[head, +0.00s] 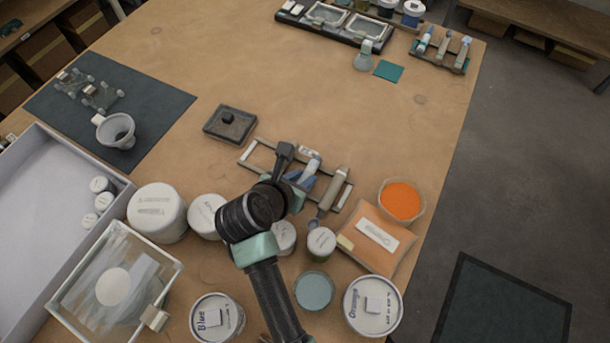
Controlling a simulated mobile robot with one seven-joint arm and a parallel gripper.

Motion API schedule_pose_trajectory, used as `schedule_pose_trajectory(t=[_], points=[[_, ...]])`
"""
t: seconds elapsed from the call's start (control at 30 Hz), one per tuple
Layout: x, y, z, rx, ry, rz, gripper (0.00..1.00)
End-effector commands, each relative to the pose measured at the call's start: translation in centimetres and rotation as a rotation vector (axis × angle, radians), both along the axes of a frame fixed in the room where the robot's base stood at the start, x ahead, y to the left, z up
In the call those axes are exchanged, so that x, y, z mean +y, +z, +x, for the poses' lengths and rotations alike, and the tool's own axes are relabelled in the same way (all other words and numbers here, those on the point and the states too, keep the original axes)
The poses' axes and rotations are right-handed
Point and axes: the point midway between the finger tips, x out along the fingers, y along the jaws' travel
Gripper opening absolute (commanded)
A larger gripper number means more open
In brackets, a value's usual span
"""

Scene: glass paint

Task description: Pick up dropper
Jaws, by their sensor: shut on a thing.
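A low rack (250,164) lies in the middle of the table. A slim pale, bluish piece (310,168), which looks like the dropper, lies at the rack beside my gripper (297,182). My gripper comes in from the lower left, low over the rack, and is shut on this piece. My wrist and the dark gripper body hide the fingertips and part of the dropper. I cannot tell whether the dropper still touches the rack. A tan-handled tool (330,189) lies in the rack just to the right.
White jars (157,212) and an orange bag (376,238) crowd the near side. An orange-filled bowl (402,201) stands right of the rack, near the table edge. A dark lidded box (230,124) lies behind left. The table beyond the rack is mostly clear.

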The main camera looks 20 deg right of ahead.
Motion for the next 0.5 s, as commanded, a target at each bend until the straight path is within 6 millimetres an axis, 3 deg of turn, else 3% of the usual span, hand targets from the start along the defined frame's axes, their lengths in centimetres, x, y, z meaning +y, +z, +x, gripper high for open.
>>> schedule_pose_trajectory(t=[0.33, 0.5], points=[[0.0, 0.3, 0.0, -0.002, 0.000, -0.001, 0.00], [0.0, 2.6, 0.1, -0.007, -0.003, 0.000, 0.00]])
